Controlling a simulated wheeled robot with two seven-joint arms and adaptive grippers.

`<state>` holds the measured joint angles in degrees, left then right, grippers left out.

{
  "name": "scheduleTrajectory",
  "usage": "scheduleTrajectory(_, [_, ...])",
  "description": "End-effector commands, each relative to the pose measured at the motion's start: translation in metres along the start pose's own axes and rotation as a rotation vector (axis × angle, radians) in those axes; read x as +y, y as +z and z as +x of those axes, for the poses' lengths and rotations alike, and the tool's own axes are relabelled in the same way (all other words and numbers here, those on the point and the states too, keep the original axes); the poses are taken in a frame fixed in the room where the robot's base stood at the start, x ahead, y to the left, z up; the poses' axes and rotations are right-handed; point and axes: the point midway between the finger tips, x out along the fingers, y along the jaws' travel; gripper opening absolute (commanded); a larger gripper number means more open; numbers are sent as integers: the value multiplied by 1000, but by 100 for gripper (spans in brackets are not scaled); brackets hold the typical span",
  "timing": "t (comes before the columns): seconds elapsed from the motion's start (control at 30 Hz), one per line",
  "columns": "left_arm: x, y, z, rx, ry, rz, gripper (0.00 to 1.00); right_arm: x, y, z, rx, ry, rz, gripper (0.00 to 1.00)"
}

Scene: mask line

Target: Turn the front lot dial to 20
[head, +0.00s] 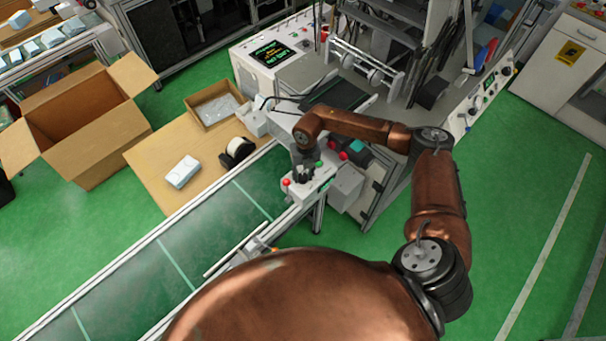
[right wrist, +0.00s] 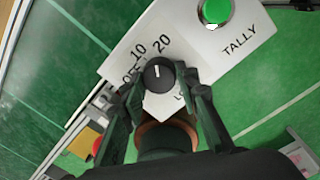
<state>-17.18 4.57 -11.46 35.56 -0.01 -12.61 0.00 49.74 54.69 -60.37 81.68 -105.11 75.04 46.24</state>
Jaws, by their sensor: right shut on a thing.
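The front lot dial (right wrist: 159,76) is a round black knob on a white panel (right wrist: 205,62) in the right wrist view. Its white mark points up in that view, close to the 20 label. The 10 label is up and left of it, and OFF is further left, partly hidden by a finger. My right gripper (right wrist: 161,90) is shut on the dial, one finger on each side. In the head view my right gripper (head: 303,172) is at the small panel beside the conveyor, where the dial is hidden. My left gripper is not in view.
A green TALLY button (right wrist: 215,10) is near the dial, and a red button (head: 286,182) is at the panel's left in the head view. The conveyor (head: 165,265) runs alongside. A wooden table (head: 150,155) holds a white pack (head: 182,172) and an open tray.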

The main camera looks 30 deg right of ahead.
Motion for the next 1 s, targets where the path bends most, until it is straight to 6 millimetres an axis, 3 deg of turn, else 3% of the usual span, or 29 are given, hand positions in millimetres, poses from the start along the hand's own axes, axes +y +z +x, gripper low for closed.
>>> scheduleTrajectory(0.4, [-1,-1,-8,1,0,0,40,0,0,-1,-11,-1,204,5])
scheduleTrajectory(0.97, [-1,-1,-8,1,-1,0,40,0,0,0,-13,-1,237,5])
scheduleTrajectory(1.0, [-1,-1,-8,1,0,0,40,0,0,0,-13,-1,237,30])
